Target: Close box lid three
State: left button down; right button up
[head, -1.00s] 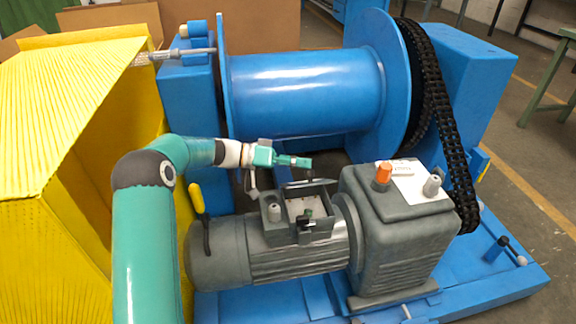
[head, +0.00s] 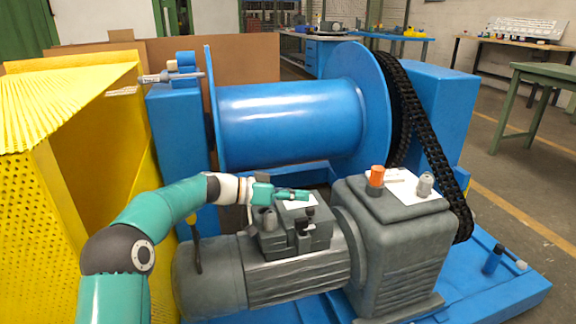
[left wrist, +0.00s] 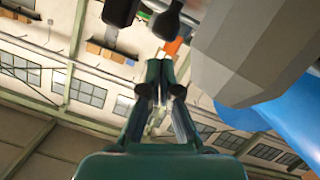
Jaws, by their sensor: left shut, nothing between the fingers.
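The grey terminal box (head: 285,241) sits on top of the grey motor (head: 292,278) in the head view. Its lid (head: 320,214) looks to lie flat over the box, with a white patch showing on top under my gripper. Whether it is fully seated I cannot tell. My left gripper (head: 306,195) is shut and empty, just above the lid's back part; contact is unclear. Its closed fingers also show in the left wrist view (left wrist: 165,72), beside a large blurred grey shape. My right gripper is not in view.
A grey knob (head: 269,219) and a black-topped piece (head: 308,219) stand at the box. An orange-capped jar (head: 376,178) and grey bottle (head: 425,184) stand on the gearbox (head: 395,245). The blue drum (head: 290,118) is behind; a yellow guard (head: 95,170) stands left.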

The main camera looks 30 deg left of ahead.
pick_arm(q)
jog(key=shift+d, duration=0.25)
jog(key=shift+d, duration=0.1)
